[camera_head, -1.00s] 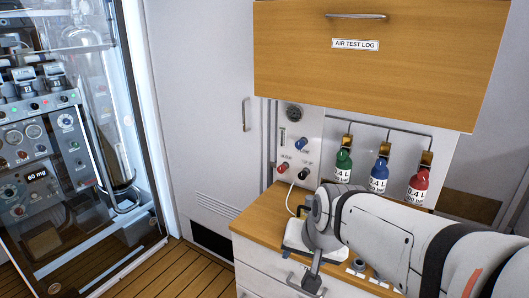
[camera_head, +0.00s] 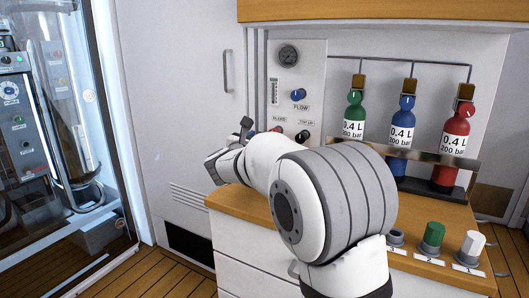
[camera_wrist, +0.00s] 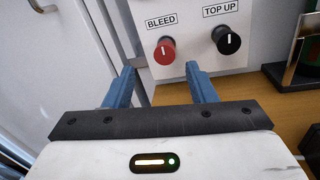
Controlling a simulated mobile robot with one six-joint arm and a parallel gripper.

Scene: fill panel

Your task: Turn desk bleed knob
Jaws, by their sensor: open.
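The red bleed knob (camera_wrist: 164,51), with a white pointer line, sits on the white panel under a BLEED label in the wrist view. In the head view it is mostly hidden behind my arm, with a bit of red (camera_head: 275,130) showing. My gripper (camera_wrist: 160,75) is open, its two blue fingers pointing at the panel. In the head view my gripper (camera_head: 228,145) is to the left of the panel and partly hidden by my arm.
A black TOP UP knob (camera_wrist: 229,39) is right of the red knob. A blue FLOW knob (camera_head: 298,95) and a gauge (camera_head: 288,55) are above. Green, blue and red bottles (camera_head: 454,140) stand to the right. The wooden desk top (camera_head: 237,199) lies below the panel.

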